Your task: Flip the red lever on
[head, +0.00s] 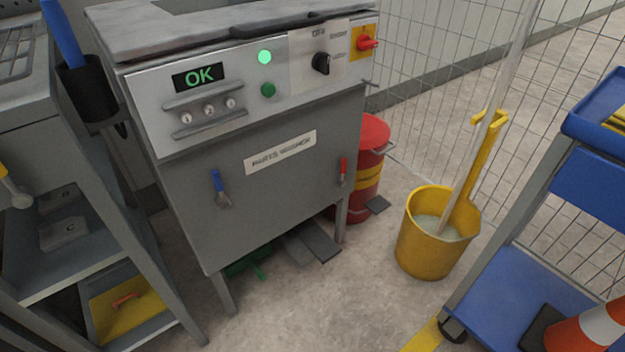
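A red lever (343,170) is on the right part of the grey parts washer's front (280,205), below the control panel. Its red handle points up from a small metal fitting. A blue lever (216,182) is on the same front, further left, also with its handle up. A separate red rotary switch (368,43) sits on a yellow plate at the panel's right end. The panel display (199,76) reads "OK" in green. Neither of my grippers is in view.
A red bin (372,135) stands behind the washer's right side. A yellow mop bucket (425,250) with a mop stands to the right on the floor. A blue cart (520,290) is at far right and grey shelving (75,265) at left. Floor before the washer is mostly clear.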

